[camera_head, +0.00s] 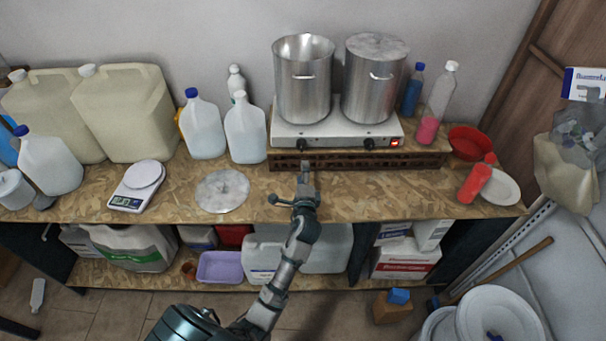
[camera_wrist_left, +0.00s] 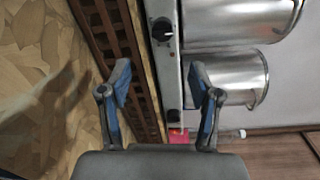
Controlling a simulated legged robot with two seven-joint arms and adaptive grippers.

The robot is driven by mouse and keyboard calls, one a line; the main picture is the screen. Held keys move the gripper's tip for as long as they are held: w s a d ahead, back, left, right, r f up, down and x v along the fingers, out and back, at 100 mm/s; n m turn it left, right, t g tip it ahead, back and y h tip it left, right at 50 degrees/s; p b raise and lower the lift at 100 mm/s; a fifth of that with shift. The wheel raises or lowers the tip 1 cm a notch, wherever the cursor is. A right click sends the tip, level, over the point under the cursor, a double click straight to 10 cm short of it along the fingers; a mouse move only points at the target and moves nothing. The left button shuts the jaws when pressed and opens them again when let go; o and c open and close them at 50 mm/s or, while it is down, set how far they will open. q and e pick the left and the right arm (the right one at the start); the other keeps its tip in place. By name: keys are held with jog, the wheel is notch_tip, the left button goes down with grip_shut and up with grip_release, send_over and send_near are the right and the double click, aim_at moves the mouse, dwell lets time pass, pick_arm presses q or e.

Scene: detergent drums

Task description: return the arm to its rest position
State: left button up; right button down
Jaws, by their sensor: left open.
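My left gripper (camera_head: 291,184) is over the front of the wooden bench (camera_head: 330,205), in front of the white hot plate (camera_head: 340,132). In the left wrist view its two fingers (camera_wrist_left: 159,85) are spread apart with nothing between them. That view shows the hot plate's front edge with its black knobs, and the brown slatted stand (camera_wrist_left: 103,20) beyond the fingers. My left arm reaches up from the bottom of the head view. My right gripper is not in either view.
An open steel pot (camera_head: 303,85) and a lidded one (camera_head: 373,85) stand on the hot plate. A loose lid (camera_head: 222,191) and a scale (camera_head: 138,186) lie left of the gripper. Jugs and bottles line the back. The bench right of the gripper is mostly clear until a red bottle (camera_head: 474,184).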

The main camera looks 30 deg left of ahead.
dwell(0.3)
pick_arm(q)
jog(key=s+f+n, duration=0.1)
jog(key=s+f, duration=0.1)
jog(key=s+d+f+n+g+h, duration=0.1)
jog(key=s+f, duration=0.1)
jog(key=f, duration=0.1)
jog(key=s+f+n+g+h, duration=0.1)
jog(key=s+f, duration=0.1)
jog(key=f, duration=0.1)
jog(key=shift+s+d, duration=0.1)
jog(key=shift+d, duration=0.05)
jog(key=s+d+f+n+g+h, duration=0.3)
jog(key=s+d+f, duration=0.15)
jog(key=s, duration=0.55)
jog(key=s+d+f+n+g+h, duration=0.25)
jog(key=s+d+f, duration=0.2)
jog(key=s, duration=0.45)
jog(key=s+d+f+n+g+h, duration=0.25)
jog(key=s+f+g, duration=0.2)
jog(key=s, duration=0.55)
notch_tip(320, 180, down, 29)
jog(key=s+b, duration=0.1)
jog(key=s, duration=0.1)
jog(key=s+a+f+g+b, duration=0.1)
jog(key=s+a+f, duration=0.1)
jog(key=s+f, duration=1.3)
jog(key=shift+s+a+f+g+y, duration=0.2)
jog(key=shift+s+a+g+y, duration=0.1)
jog(key=shift+s, duration=0.55)
